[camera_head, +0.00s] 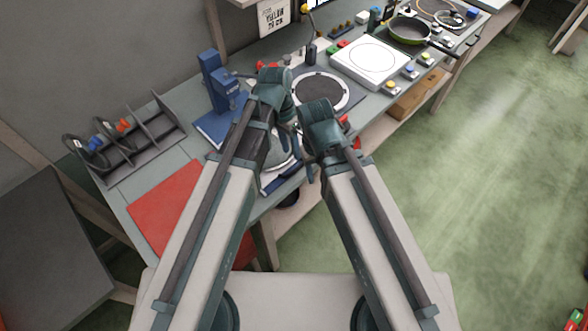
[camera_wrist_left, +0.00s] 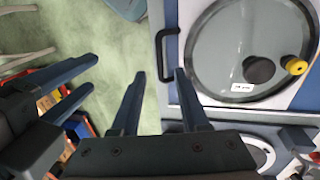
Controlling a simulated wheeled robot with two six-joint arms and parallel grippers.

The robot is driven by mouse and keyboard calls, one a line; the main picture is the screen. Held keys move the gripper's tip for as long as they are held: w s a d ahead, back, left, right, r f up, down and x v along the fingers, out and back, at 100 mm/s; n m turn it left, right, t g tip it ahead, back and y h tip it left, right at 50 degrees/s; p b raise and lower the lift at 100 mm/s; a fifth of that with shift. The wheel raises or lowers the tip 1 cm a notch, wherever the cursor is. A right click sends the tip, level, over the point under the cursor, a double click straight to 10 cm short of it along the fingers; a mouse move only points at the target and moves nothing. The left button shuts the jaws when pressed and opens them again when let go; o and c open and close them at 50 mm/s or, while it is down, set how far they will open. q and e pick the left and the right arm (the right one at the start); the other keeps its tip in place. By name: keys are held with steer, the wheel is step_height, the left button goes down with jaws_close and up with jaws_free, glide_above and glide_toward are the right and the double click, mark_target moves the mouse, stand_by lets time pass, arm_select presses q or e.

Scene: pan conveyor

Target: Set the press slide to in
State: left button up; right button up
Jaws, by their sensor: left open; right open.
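The blue press (camera_head: 221,84) stands at the back of the bench, on a blue base (camera_head: 212,127). In the left wrist view a blue-edged plate with a black bar handle (camera_wrist_left: 159,55) carries a round grey disc (camera_wrist_left: 225,50) with a black knob; this looks like the slide, but I cannot tell whether it is in or out. My left gripper (camera_wrist_left: 159,72) is open, its fingertips just short of the handle, one on either side of it, holding nothing. My right gripper (camera_wrist_left: 93,73) is open and empty, left of it. In the head view my grippers hide part of the slide area.
A red mat (camera_head: 165,205) and a dark divided rack (camera_head: 135,140) lie to the left. A white hob (camera_head: 370,60) and a pan (camera_head: 409,30) stand at the right. A yellow knob (camera_wrist_left: 295,65) sits beside the disc's black knob.

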mark_target(294, 163)
arm_select(q)
steer(key=b+x, duration=0.5)
steer(key=x, duration=0.1)
steer(key=shift+s+f+b, duration=0.1)
steer(key=shift+f+b, duration=0.25)
steer(key=shift+f, duration=0.05)
steer(key=shift+c, duration=0.2)
jaws_close()
stand_by(0.9)
